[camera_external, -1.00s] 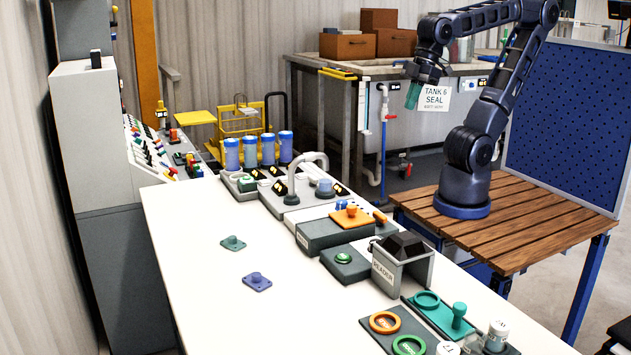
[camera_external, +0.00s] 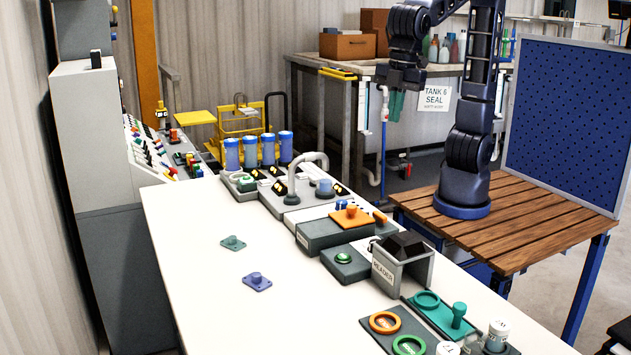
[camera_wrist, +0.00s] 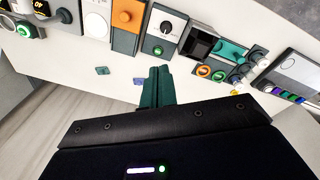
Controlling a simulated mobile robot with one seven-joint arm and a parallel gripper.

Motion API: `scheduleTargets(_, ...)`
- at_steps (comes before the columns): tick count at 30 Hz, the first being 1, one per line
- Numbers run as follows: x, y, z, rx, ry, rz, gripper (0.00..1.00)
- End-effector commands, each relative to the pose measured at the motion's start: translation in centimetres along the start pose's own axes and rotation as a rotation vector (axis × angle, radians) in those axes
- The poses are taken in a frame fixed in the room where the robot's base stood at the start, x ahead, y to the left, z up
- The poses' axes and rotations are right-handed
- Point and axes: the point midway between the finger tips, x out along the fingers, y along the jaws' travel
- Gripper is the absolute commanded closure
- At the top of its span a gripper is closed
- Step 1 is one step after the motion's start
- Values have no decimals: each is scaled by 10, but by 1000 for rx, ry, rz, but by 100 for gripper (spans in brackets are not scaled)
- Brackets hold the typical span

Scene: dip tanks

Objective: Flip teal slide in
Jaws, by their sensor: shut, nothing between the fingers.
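A small teal plate with a round knob (camera_external: 233,243) lies flat on the white table, left of the middle. In the wrist view it is the small teal piece (camera_wrist: 102,70). A larger teal plate with a ring and an upright knob (camera_external: 458,316) sits near the table's right edge, beside the reader (camera_external: 383,274). I cannot tell for sure which one the task calls the slide. My gripper (camera_external: 396,108), with teal fingers, points down in the air beyond the table's far right edge, well away from both. Its fingers (camera_wrist: 157,72) are shut and empty.
A blue knobbed plate (camera_external: 257,282) lies near the small teal one. An orange knobbed plate (camera_external: 351,216) rests on a grey unit. A curved pipe (camera_external: 310,157), several blue-capped cylinders and ring holders (camera_external: 385,322) line the table. The table's left side is clear.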

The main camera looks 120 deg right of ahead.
Motion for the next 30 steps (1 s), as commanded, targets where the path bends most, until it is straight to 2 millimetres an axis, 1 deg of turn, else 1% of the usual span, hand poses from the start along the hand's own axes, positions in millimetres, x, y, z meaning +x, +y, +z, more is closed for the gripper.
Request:
scheduleTargets(1,4,-6,-12,-25,-15,-2,100)
scheduleTargets(6,15,-27,-50,-109,-56,-3,100)
scheduleTargets(11,28,-50,-83,-184,-96,-3,100)
scheduleTargets(17,49,-84,-122,-280,-145,-2,100)
scheduleTargets(23,73,-123,-158,-377,-194,2,100)
scheduleTargets(30,107,-176,-194,-491,-253,8,100)
